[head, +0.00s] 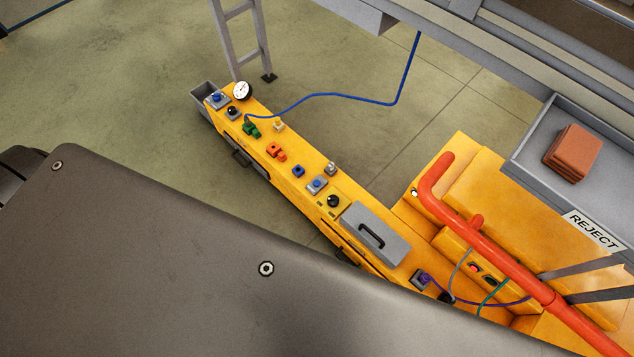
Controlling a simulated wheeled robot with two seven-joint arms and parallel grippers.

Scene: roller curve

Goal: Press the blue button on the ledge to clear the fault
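The ledge (305,158) is a long yellow beam running from the upper left to the lower right in the head view. Several blue parts sit on it. One blue button (217,97) is on a grey base at the far end. A small blue block (298,171) and another blue button on a grey base (317,183) are near the middle. A blue-purple piece on a grey base (424,279) is at the near right end. I cannot tell which one is the fault button. Neither gripper shows. The ledge's near lower side is partly hidden.
The ledge also bears a gauge (242,90), green (251,130) and orange (276,151) fittings, black knobs and a grey handled lid (372,233). A blue cable (330,95) rises from it. A red pipe (489,251) and reject tray (521,148) stand right.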

